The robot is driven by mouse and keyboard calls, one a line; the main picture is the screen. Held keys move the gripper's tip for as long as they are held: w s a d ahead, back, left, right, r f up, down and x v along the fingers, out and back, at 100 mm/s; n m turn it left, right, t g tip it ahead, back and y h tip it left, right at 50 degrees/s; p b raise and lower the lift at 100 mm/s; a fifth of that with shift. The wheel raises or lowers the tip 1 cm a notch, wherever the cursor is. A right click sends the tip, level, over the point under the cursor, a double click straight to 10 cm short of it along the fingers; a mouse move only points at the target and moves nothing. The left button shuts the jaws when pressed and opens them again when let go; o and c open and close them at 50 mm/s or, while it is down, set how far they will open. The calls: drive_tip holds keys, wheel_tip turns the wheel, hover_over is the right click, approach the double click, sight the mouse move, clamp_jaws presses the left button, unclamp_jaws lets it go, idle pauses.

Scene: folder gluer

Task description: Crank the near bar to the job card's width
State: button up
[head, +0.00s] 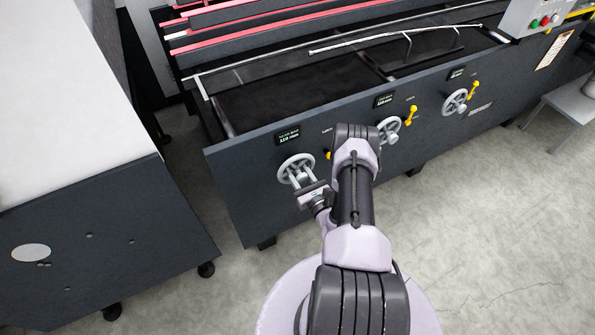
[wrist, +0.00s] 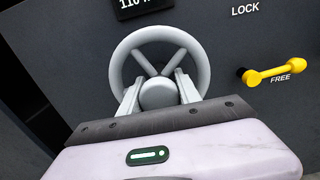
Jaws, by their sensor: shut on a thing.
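A grey handwheel (head: 296,170) sits on the dark front panel under a small display (head: 288,137). The wheel (wrist: 160,48) also shows in the wrist view, below the cut-off display (wrist: 140,7), which seems to read 110. My gripper (head: 297,176) reaches the wheel, and its two fingers lie on either side of the round hub (wrist: 158,94), shut on the wheel. The yellow lock lever (wrist: 268,74) right of the wheel points at FREE. A white card with a yellow border (head: 554,50) hangs at the panel's right end; its text is too small to read.
Two more handwheels (head: 388,130) (head: 455,102) with yellow levers (head: 411,115) (head: 474,90) lie further right on the panel. Red-topped rails (head: 240,35) run above the bed. A big dark cabinet (head: 100,245) stands on the left. A grey side table (head: 570,95) is at right. Floor is open in front.

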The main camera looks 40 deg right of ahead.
clamp_jaws()
drive_tip(key=shift+n, duration=0.3)
drive_tip(key=n+p, duration=0.1)
drive_tip(key=n, duration=0.2)
drive_tip(key=shift+r, duration=0.1)
drive_tip(key=shift+d+n+p, duration=0.1)
drive_tip(key=shift+n+p, duration=0.7)
drive_tip(key=shift+n, duration=1.3)
drive_tip(key=o, duration=1.1)
unclamp_jaws()
drive_tip(key=shift+w, duration=0.1)
